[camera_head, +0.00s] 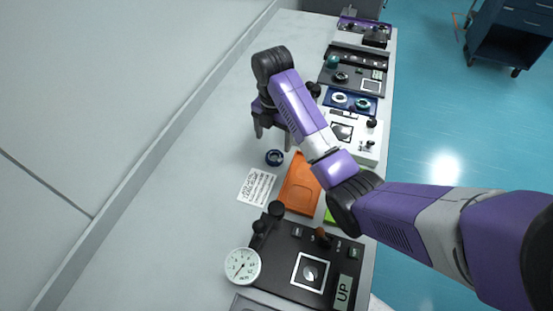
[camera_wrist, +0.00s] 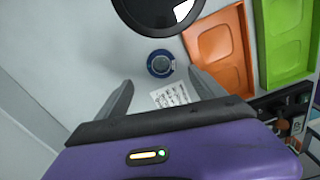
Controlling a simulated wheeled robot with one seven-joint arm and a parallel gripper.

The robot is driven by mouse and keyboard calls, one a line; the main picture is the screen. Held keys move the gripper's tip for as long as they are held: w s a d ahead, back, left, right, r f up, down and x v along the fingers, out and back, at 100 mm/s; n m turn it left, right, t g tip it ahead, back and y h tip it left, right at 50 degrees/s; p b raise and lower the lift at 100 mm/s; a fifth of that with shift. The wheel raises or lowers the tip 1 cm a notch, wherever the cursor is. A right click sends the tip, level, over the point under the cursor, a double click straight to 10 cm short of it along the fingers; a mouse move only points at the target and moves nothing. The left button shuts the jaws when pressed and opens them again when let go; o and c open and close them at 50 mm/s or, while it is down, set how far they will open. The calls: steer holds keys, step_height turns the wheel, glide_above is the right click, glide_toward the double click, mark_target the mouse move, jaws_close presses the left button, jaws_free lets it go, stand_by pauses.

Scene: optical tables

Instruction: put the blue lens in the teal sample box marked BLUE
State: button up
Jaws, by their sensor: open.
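The blue lens, a small dark blue ring (camera_head: 274,157), lies flat on the pale table beside the orange tray. It also shows in the wrist view (camera_wrist: 160,64), lying ahead of and between the two fingers. My gripper (camera_head: 272,138) points down above the table, close to the lens, with its fingers apart. In the wrist view my gripper (camera_wrist: 160,80) has nothing between its fingers. I cannot make out a teal sample box marked BLUE in either view; my arm hides part of the table's right side.
An orange tray (camera_head: 299,187) and a mostly hidden green tray (camera_head: 329,216) lie right of the lens. A printed card (camera_head: 257,187) lies below it. A dark panel (camera_head: 285,270) with a round gauge (camera_head: 242,266) stands nearer. A blue tray (camera_head: 367,110) holds pale rings. The table's left side is clear.

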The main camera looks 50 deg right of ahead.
mark_target(274, 156)
steer(key=shift+s+d+f+p, duration=0.1)
steer(key=shift+f+p, duration=0.5)
steer(key=shift+f, duration=3.3)
steer(key=shift+c, duration=0.5)
steer(key=c, duration=1.5)
steer(key=shift+c, duration=0.3)
steer(key=shift+r, duration=0.2)
